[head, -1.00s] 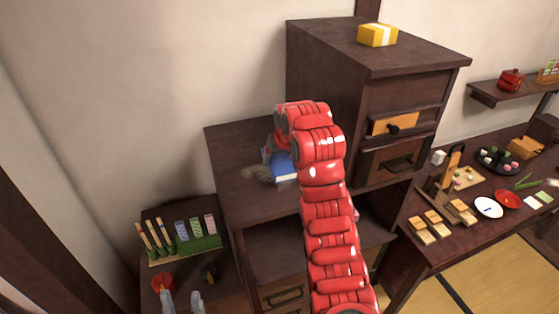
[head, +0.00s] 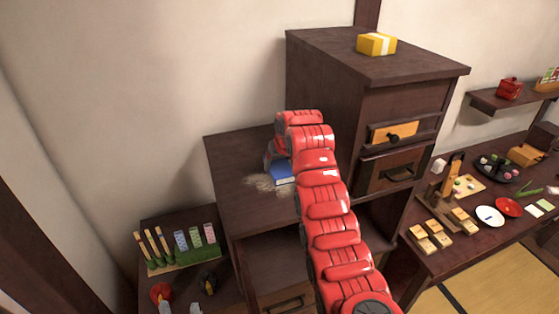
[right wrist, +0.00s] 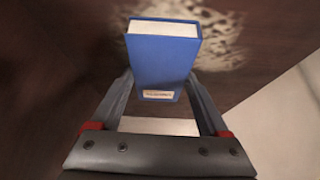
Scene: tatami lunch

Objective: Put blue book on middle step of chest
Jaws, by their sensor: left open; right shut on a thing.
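The blue book (head: 282,173), with pale page edges, is at the middle step (head: 235,180) of the dark stepped chest. My right gripper (right wrist: 160,80) is shut on the book (right wrist: 163,62) in the right wrist view, a finger on each side. In the head view my red right arm hides most of this gripper and part of the book. Whether the book touches the step I cannot tell. Two grey fingertips of my left gripper (head: 180,308) show apart at the bottom left edge, with nothing seen between them.
A pale patch (head: 268,184) lies on the middle step beside the book. A yellow box (head: 377,44) sits on the tall step. The low step holds a green stand (head: 185,258) and small items. The middle step's left part is clear.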

